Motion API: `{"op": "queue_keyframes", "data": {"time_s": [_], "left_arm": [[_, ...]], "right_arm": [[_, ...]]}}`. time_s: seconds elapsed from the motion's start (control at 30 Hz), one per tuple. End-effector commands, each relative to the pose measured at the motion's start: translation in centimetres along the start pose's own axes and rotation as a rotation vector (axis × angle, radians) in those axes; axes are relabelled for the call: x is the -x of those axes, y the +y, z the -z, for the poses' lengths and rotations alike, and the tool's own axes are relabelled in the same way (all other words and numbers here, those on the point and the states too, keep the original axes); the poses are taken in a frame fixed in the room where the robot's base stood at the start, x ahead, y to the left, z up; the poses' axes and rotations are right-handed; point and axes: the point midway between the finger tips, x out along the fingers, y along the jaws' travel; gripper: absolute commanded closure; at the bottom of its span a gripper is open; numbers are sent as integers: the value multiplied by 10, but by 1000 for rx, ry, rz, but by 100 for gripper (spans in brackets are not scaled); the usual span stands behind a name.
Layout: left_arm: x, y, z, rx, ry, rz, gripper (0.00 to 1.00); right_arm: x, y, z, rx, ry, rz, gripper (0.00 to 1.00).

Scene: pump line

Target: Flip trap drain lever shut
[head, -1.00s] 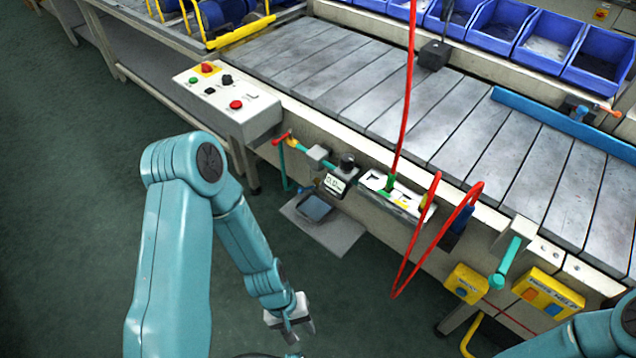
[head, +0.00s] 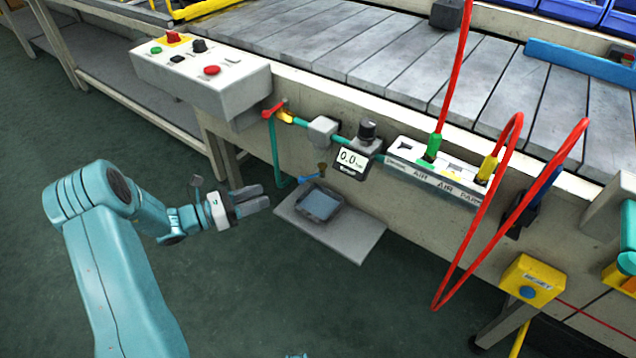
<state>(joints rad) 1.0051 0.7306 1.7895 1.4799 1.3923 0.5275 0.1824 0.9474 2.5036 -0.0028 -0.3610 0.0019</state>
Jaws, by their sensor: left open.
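The trap drain lever (head: 309,177) is small and blue. It points left from a brass drain valve (head: 321,168), below the teal air pipe and above the tray. My left gripper (head: 264,196) is open and empty, its fingers pointing right. In the picture its tips are a short way left of and below the lever, apart from it. My right gripper is not in view.
A red-handled valve (head: 272,111) sits on the pipe, left of a gauge (head: 352,158) reading 0.0. A dark tray (head: 320,205) lies on a grey plate (head: 352,242) below. Red hoses (head: 468,240) hang at right. Control box (head: 200,75) juts out upper left.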

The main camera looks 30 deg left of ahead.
Motion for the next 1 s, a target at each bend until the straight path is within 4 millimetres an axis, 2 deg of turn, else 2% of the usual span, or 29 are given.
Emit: {"op": "queue_keyframes", "data": {"time_s": [0.07, 0.17, 0.7, 0.83, 1.0], "left_arm": [[1, 3, -2, 1, -18, -13, 54], [-10, 1, -2, 1, -21, -13, 54], [-134, -1, -2, 0, -17, -9, 54], [-151, 0, -3, 0, -16, -9, 54], [-161, 1, -4, 2, -16, -11, 54]], "right_arm": [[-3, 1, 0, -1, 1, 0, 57], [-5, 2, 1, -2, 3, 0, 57], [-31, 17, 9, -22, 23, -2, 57], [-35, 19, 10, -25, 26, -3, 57], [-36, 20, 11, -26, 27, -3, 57]]}}
